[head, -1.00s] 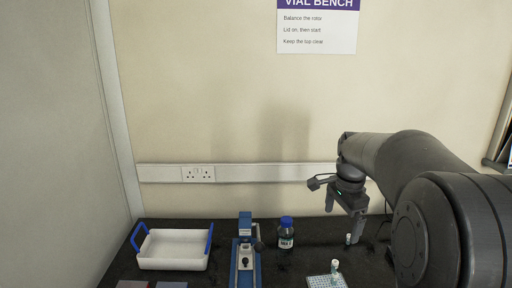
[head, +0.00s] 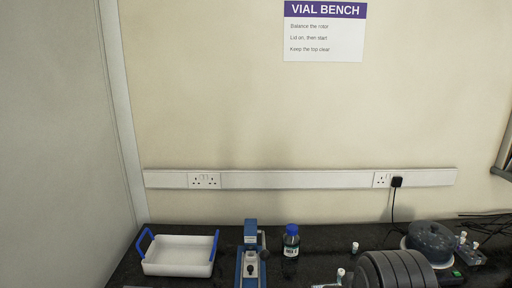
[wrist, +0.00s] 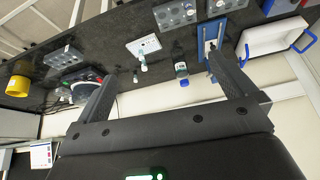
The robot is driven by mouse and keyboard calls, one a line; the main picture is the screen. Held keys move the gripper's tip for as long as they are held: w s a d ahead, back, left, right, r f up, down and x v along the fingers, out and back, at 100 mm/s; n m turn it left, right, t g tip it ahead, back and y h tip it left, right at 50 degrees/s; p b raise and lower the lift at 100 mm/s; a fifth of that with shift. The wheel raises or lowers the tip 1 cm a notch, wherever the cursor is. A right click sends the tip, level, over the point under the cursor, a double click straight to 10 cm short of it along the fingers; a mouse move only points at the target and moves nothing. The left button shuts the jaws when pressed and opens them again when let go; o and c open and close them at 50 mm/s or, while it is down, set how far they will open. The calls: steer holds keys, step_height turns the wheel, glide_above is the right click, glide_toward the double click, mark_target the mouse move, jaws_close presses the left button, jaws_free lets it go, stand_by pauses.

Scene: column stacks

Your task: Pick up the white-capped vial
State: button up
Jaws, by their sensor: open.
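Two small vials with pale caps show in the head view. The gripper is out of the head view.
A blue-capped bottle (head: 291,241) and a blue device (head: 250,258) stand left of the vials. A white tray with blue handles (head: 178,256) is at the left. A yellow container (wrist: 18,86) shows in the wrist view.

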steer(key=shift+s+a+f+n, duration=0.1)
steer(key=shift+s+f+n, duration=0.2)
steer(key=shift+s, duration=0.15)
steer(key=c, duration=1.2)
steer(key=shift+w, duration=0.1)
steer(key=g, duration=0.5)
glide_above(342, 271)
step_height(342, 271, down, 12)
steer(key=f, duration=0.5)
steer(key=shift+s+d, duration=0.25)
steer(key=shift+s, duration=0.15)
steer(key=shift+w+a+f, duration=0.1)
steer(key=shift+w+f, duration=0.05)
steer(key=shift+f, duration=0.7)
steer(key=shift+w+a+f, duration=0.1)
steer(key=shift+w+f, duration=0.05)
steer(key=shift+f, duration=0.7)
steer(key=shift+w+a+f, duration=0.1)
steer(key=shift+w+f, duration=0.05)
steer(key=shift+f, duration=0.7)
